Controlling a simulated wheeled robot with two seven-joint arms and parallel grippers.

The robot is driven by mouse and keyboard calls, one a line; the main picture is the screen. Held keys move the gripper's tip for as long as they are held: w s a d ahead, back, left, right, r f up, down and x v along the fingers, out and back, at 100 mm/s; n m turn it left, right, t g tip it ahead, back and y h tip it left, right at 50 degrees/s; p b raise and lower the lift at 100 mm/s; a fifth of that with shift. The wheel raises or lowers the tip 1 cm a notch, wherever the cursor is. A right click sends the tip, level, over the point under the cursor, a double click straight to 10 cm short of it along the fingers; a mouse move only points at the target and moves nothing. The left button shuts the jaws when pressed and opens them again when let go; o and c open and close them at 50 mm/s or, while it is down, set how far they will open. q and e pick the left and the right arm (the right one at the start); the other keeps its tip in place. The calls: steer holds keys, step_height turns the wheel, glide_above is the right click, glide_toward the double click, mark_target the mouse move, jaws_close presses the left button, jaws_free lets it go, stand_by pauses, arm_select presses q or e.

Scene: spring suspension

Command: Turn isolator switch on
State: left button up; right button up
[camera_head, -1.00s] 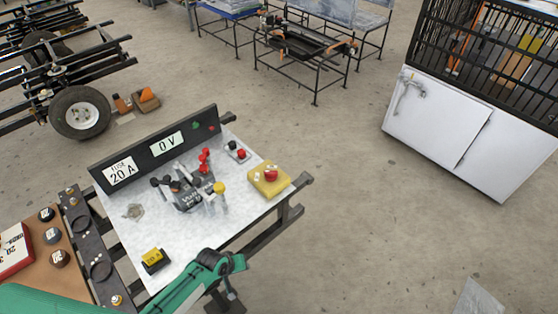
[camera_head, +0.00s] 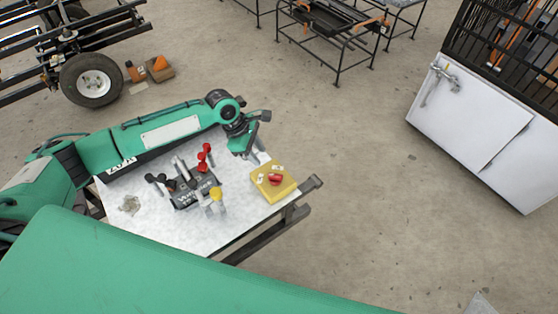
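The isolator switch appears to be the yellow box (camera_head: 268,189) at the right end of the bench. Its red knob (camera_head: 275,180) is on top, with small white labels beside it. My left arm reaches across the back of the bench, and my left gripper (camera_head: 258,148) is just behind and above the yellow box, apart from the knob. The gripper's dark fingers are small here, and I cannot tell whether they are open or shut. The arm hides the display panel and the small terminal block at the back. My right gripper is not in view.
A dark device (camera_head: 196,193) with red, black and yellow-topped plugs stands mid-bench on the pale bench top (camera_head: 150,222). A green part of my body covers the front. A white cabinet (camera_head: 468,118) stands at right. The floor between is clear.

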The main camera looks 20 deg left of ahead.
mark_target(275, 175)
arm_select(q)
steer(key=shift+n, duration=0.6)
steer(key=x, duration=0.6)
steer(key=p+x, duration=0.1)
steer(key=x, duration=0.5)
steer(key=shift+w+a+f, duration=0.15)
steer(key=shift+w+f, duration=0.05)
steer(key=shift+w, duration=0.05)
jaws_close()
